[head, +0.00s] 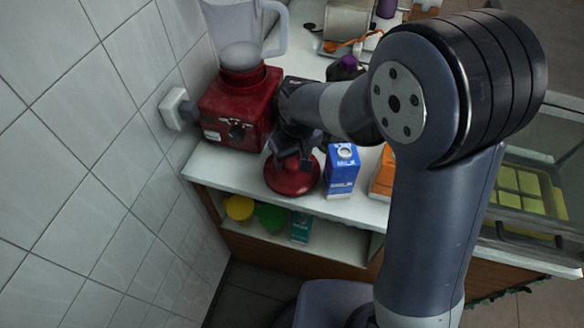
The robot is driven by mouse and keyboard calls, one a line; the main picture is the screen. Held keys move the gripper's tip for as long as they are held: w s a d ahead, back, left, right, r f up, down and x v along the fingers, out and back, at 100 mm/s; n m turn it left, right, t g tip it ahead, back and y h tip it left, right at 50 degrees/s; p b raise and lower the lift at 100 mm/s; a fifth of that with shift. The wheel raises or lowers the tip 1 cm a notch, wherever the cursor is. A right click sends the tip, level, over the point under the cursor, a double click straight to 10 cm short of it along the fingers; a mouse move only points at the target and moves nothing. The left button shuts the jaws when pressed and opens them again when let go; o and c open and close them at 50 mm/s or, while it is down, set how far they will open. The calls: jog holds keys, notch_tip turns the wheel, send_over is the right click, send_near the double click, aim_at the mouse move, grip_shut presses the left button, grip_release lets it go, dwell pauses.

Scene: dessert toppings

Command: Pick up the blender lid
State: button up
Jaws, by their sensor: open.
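The blender lid (290,180) is a round, dark red disc lying on the white counter near its front edge. My gripper (293,162) is open and right above the lid, with its fingers pointing down at the lid's middle. The fingers hide part of the lid's top, and I cannot tell whether they touch it. The red blender base (238,112) stands behind and to the left of the lid, with a clear jug (243,28) on it.
A blue carton (342,171) stands close to the right of the lid, with an orange box (383,174) beyond it. The tiled wall (90,130) bounds the left. A shelf below the counter holds yellow and green tubs (271,217). A dark bottle with a purple cap (347,65) stands behind.

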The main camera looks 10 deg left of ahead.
jog(key=shift+w+f, duration=0.1)
jog(key=shift+f, duration=0.9)
jog(key=shift+c, duration=0.6)
jog(key=c, duration=1)
jog(key=shift+r, duration=0.1)
